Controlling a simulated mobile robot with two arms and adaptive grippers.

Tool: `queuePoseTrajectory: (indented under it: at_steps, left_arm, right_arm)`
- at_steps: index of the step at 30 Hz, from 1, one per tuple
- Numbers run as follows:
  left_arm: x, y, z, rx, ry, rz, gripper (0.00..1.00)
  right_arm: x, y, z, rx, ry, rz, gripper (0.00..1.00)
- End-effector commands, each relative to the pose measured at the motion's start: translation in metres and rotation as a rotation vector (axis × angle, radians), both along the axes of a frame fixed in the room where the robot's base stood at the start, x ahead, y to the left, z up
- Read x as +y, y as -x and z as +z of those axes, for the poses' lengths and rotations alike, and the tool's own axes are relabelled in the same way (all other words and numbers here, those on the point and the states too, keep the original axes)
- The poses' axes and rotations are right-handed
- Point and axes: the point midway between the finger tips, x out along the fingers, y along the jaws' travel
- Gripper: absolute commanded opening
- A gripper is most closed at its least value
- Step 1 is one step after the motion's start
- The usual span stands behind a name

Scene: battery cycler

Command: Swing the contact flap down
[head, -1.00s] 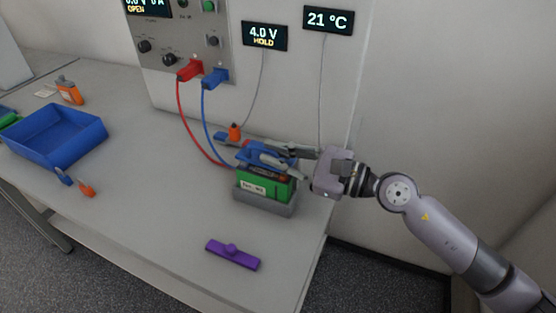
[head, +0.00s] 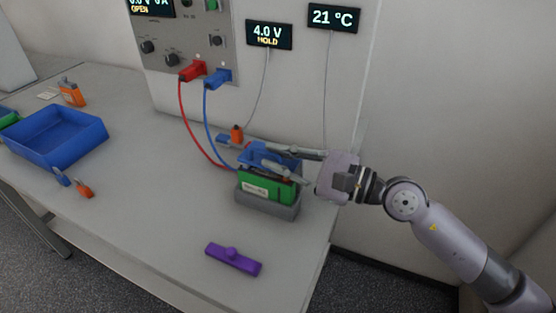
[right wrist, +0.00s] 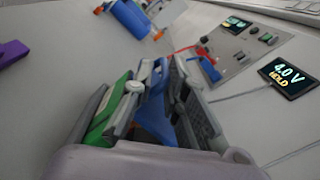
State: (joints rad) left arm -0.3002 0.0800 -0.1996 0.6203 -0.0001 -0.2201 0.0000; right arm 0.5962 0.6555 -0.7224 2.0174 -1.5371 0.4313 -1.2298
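The blue contact flap (head: 258,155) stands raised at the back of a grey cradle (head: 268,207) that holds a green battery cell (head: 266,187) with a white label. My right gripper (head: 270,157) reaches in from the right, over the cell. Its two fingers are spread. In the right wrist view the blue flap (right wrist: 156,108) shows in the gap between the fingers, with the green cell (right wrist: 107,112) to the left. I cannot tell whether a finger touches the flap. My left gripper is out of view.
Red and blue cables run from the cycler panel (head: 190,40) to behind the cradle. An orange-topped object (head: 236,133) stands behind it. A purple bar (head: 233,259) lies in front. A blue bin (head: 55,140) sits left.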

Motion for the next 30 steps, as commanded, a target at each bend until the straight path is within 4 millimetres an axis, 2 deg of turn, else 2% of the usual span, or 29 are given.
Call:
queuePoseTrajectory:
  at_steps: [6, 23, 26, 30]
  left_arm:
    - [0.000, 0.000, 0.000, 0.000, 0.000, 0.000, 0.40]
    - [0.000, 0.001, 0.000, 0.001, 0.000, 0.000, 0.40]
    - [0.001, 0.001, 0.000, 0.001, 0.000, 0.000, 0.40]
    - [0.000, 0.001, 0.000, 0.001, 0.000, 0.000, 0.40]
  right_arm:
    - [-0.002, -0.003, -0.001, 0.002, 0.001, -0.008, 0.28]
    - [-0.001, 0.000, -0.002, 0.009, 0.000, -0.001, 0.28]
    - [-0.005, 0.002, -0.003, 0.010, 0.001, 0.000, 0.28]
    - [-0.023, 0.009, -0.004, 0.013, 0.002, -0.002, 0.28]
